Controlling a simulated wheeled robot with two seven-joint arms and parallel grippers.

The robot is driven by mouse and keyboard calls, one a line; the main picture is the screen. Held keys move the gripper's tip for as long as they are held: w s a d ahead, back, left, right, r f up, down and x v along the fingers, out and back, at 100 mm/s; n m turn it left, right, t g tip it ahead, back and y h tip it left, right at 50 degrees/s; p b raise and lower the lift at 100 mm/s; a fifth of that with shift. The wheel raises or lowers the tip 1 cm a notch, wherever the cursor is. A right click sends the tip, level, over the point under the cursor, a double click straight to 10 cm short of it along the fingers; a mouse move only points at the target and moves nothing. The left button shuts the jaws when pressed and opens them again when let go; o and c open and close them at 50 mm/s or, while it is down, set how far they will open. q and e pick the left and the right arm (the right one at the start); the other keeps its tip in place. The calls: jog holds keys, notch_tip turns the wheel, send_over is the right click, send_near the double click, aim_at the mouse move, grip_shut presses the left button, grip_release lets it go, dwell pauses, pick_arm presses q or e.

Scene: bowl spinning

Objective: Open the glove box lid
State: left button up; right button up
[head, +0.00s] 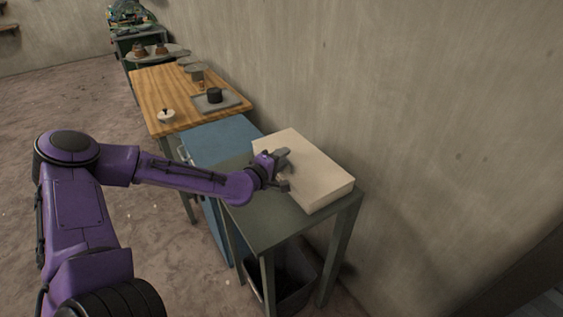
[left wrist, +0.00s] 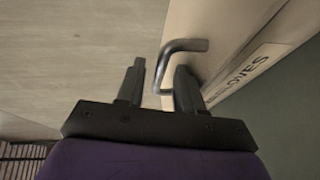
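The glove box (head: 318,168) is a cream, flat box on a grey-green table against the wall. Its top looks closed. In the left wrist view, the box (left wrist: 225,30) carries a label ending in "OVES" and a dark bent metal handle (left wrist: 183,46). My left gripper (head: 285,172) is at the box's left side. In the wrist view its fingers (left wrist: 157,88) are apart, with the lower end of the handle showing between them, close to the right finger. Whether a finger touches the handle cannot be told. My right gripper is not in view.
A blue cabinet (head: 215,143) stands beside the grey-green table (head: 262,213). Beyond it is a wooden table (head: 175,92) with a grey tray and small pots. A dark bin (head: 293,280) is under the near table. The wall is close on the right; open floor lies left.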

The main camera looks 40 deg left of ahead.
pick_arm(q)
grip_shut()
jog(key=shift+f, duration=0.15)
dwell(1.2)
